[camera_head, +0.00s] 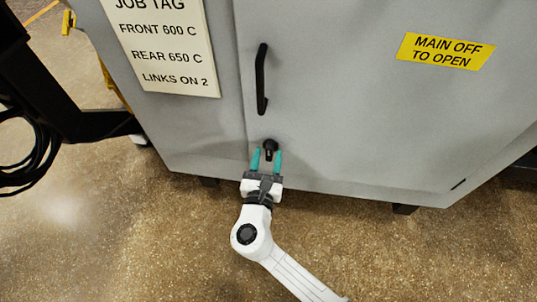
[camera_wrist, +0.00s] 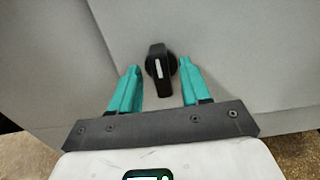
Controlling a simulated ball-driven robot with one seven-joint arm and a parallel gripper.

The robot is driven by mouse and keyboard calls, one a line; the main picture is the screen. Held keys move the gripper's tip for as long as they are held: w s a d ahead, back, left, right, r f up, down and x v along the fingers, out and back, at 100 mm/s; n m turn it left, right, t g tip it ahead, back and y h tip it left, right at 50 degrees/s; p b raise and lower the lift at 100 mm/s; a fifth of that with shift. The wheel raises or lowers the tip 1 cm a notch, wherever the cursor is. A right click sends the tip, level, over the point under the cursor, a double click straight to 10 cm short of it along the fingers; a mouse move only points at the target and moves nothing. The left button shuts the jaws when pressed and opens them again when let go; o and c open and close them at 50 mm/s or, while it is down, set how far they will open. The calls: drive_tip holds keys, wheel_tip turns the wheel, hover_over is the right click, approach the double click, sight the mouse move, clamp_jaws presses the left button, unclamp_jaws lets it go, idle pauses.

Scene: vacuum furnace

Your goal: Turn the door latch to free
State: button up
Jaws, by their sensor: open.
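The door latch (camera_head: 270,146) is a small black knob low on the grey cabinet door (camera_head: 340,120), below the door's handle. In the wrist view the latch (camera_wrist: 158,70) shows a white mark along its bar, which stands nearly upright and tilts slightly. My gripper (camera_head: 266,157) has teal fingers spread apart, just below and in front of the latch. In the wrist view my gripper (camera_wrist: 162,72) is open, with one finger on each side of the latch's lower part. A gap shows on both sides, and nothing is held.
A black bar handle (camera_head: 261,80) stands above the latch. A job tag (camera_head: 165,45) is at upper left and a yellow "MAIN OFF TO OPEN" label (camera_head: 445,51) at upper right. A black frame with cables (camera_head: 30,150) stands at left. The floor (camera_head: 130,240) in front is clear.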

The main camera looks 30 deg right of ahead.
drive_tip(key=shift+x, duration=0.8)
clamp_jaws()
